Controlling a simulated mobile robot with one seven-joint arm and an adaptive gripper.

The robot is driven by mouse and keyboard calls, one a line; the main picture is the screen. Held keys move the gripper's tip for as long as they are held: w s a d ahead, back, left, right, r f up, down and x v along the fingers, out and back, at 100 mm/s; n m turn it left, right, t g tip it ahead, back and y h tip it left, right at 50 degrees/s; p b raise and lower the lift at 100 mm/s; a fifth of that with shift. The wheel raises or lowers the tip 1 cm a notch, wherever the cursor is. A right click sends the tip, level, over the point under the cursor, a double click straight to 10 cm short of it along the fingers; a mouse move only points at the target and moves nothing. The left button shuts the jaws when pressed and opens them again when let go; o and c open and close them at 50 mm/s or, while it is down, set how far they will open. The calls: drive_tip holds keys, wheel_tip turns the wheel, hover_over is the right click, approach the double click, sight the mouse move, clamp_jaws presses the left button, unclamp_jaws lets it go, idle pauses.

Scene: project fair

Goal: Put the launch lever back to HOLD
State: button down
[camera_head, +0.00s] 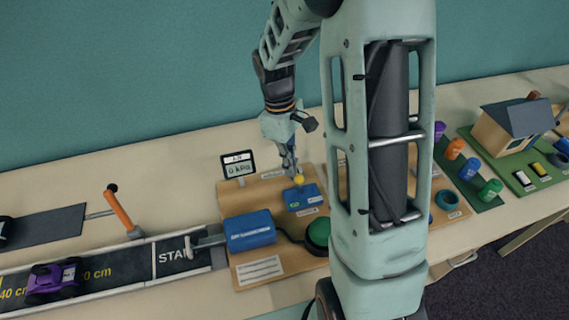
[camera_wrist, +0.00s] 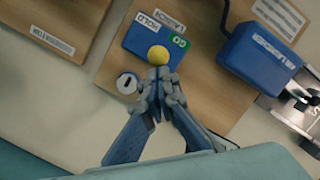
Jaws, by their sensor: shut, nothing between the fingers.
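The launch lever's yellow ball knob (camera_head: 298,180) stands over its blue box (camera_head: 305,199) on a wooden board. In the wrist view the knob (camera_wrist: 158,55) covers the near part of the blue box (camera_wrist: 138,40). A white HOLD label (camera_wrist: 153,17) is at the box's far side and a green GO label (camera_wrist: 178,44) is right of the knob. Which end the lever leans to is hard to tell. My gripper (camera_wrist: 160,80) is shut and empty, its fingertips right at the knob; contact is unclear. My gripper (camera_head: 289,168) also shows in the head view, above the box.
A larger blue box (camera_head: 250,231) joins the START track end, with a green dome button (camera_head: 318,233) beside it. A small display (camera_head: 238,165) stands behind. A purple car (camera_head: 52,280) is on the track (camera_head: 110,270). My arm hides part of the board's right side.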

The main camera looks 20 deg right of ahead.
drive_tip(key=d+y+p, duration=0.1)
drive_tip(key=d+y, duration=0.1)
drive_tip(key=shift+d+r+y, duration=0.15)
drive_tip(key=shift+d+y, duration=0.2)
drive_tip(key=shift+y, duration=0.05)
drive_tip(key=shift+r, duration=0.1)
drive_tip(key=shift+r+p, duration=0.6)
drive_tip(key=shift+r, duration=0.15)
drive_tip(key=shift+d+r, duration=0.1)
drive_tip(key=v, duration=1.1)
drive_tip(key=shift+r, duration=0.4)
drive_tip(key=shift+w, duration=0.1)
